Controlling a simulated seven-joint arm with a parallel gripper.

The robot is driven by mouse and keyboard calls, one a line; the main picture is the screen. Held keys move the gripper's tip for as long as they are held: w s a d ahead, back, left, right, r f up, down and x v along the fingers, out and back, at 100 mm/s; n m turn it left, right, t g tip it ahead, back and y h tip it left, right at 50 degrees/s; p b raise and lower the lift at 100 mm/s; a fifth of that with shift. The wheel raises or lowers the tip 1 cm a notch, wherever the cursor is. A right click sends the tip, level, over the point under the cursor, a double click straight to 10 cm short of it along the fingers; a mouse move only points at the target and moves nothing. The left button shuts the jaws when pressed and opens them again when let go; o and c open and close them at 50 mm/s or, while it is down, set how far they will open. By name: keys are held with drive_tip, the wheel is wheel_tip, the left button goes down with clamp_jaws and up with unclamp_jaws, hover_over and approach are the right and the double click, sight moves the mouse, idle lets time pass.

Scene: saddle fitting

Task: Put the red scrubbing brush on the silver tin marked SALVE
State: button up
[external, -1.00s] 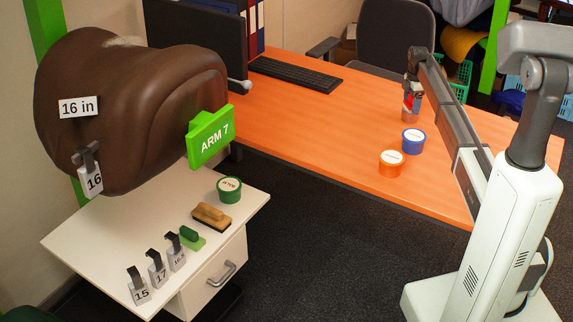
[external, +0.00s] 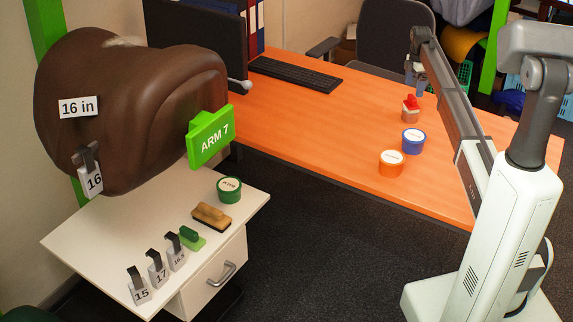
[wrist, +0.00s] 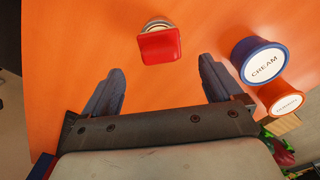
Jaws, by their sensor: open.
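The red scrubbing brush (external: 411,102) sits on top of a silver tin (external: 410,116) on the orange desk. In the wrist view the brush's red top (wrist: 160,46) covers most of the tin, and only part of the tin's rim (wrist: 157,23) shows behind it. The tin's marking cannot be read. My gripper (external: 415,80) is just above the brush and apart from it. In the wrist view my gripper (wrist: 162,70) is open, with nothing between its fingers.
A blue tin marked CREAM (wrist: 262,62) and an orange tin (external: 391,163) stand close by on the desk. A keyboard (external: 295,73) lies farther left. A white cabinet (external: 110,235) holds a green tin, two brushes and number tags below the brown saddle (external: 130,100).

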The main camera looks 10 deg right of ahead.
sight(413, 96)
drive_tip(key=shift+r, duration=2.1)
